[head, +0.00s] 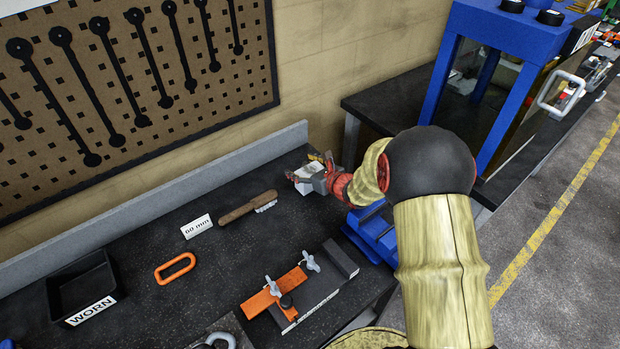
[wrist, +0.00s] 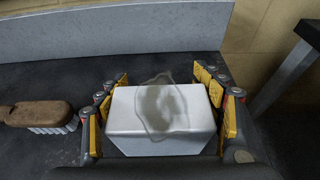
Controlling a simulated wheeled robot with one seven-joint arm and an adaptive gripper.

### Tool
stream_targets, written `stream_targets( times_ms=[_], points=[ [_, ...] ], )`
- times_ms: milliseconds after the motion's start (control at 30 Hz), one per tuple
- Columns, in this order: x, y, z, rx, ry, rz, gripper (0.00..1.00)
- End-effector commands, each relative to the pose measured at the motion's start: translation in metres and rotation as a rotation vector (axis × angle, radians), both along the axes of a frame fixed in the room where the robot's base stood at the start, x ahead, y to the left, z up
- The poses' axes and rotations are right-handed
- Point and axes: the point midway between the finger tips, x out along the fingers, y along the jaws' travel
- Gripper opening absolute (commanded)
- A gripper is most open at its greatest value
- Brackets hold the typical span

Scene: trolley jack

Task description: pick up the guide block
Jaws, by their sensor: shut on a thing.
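The guide block (wrist: 160,122) is a pale grey-white block with a darker smudge on its top face. In the wrist view it sits between the two fingers of my gripper (wrist: 163,118), which is shut on it from left and right. In the head view the block (head: 309,179) shows at the far right end of the black bench, partly covered by my gripper (head: 318,176). I cannot tell whether the block touches the bench top or is just above it.
A wooden-handled brush (head: 247,207) lies left of my gripper, with a "60 mm" card (head: 196,227) beside it. An orange ring (head: 174,268), a black "WORN" tray (head: 82,285) and a clamped fixture (head: 300,295) are on the bench. A grey upstand (head: 180,195) runs behind.

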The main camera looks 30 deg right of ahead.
Motion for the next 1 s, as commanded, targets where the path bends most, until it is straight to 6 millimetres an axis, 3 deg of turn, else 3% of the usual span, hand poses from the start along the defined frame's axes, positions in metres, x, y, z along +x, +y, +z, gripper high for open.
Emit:
stream_targets(
  times_ms=[800,1000],
  points=[
    [-0.0002,0.0005,-0.0004,0.001,0.000,0.001,0.04],
    [-0.0002,0.0006,-0.0005,0.001,0.000,0.001,0.01]
  ],
)
